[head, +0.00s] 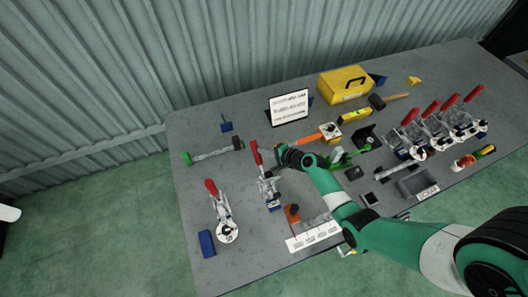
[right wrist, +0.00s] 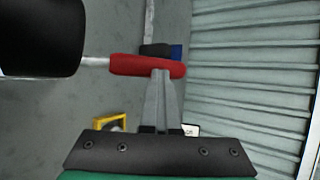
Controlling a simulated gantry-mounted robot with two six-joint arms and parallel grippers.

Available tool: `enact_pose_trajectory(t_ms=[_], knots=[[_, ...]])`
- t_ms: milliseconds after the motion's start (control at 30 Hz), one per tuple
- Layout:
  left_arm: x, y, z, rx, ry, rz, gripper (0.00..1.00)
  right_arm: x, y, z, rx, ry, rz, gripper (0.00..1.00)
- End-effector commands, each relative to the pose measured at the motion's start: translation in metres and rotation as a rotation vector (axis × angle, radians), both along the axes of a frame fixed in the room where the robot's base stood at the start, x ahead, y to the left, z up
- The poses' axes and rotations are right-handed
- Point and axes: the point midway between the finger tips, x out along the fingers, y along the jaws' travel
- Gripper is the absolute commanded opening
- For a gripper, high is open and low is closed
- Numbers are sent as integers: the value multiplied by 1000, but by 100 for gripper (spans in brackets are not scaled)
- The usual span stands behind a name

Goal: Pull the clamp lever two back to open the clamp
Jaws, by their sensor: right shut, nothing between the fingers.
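A toggle clamp (head: 268,190) stands on the table left of centre. Its red lever handle (head: 257,152) points up, away from the clamp base. My right gripper (head: 284,155) is just right of this handle. In the right wrist view the red handle (right wrist: 135,65) lies crosswise at the tips of my shut right fingers (right wrist: 162,75). The fingertips overlap the handle in the picture; I cannot tell whether they touch it. Nothing is between the fingers. Another clamp (head: 222,208) with a red handle stands to the left. My left gripper is not in view.
Several more red-handled clamps (head: 437,130) stand at the right. A yellow toolbox (head: 345,84) and a white sign (head: 289,107) are at the back. A blue block (head: 206,243) lies at the front left.

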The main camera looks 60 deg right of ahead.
Motion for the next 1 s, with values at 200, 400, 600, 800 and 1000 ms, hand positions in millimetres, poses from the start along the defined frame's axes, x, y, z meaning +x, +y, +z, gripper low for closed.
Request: enact_pose_trajectory(t_ms=[200, 400, 600, 800, 1000], knots=[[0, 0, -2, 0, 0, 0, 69, 0, -1, -3, -3, 5, -2, 0], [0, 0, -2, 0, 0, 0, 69, -1, -1, -5, -4, 7, -2, 0], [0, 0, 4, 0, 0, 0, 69, -3, -1, 0, -4, 9, -1, 0], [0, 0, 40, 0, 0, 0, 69, -14, 5, 34, -1, 6, 13, 0], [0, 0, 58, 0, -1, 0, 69, -49, 2, 69, -2, 2, 13, 0]])
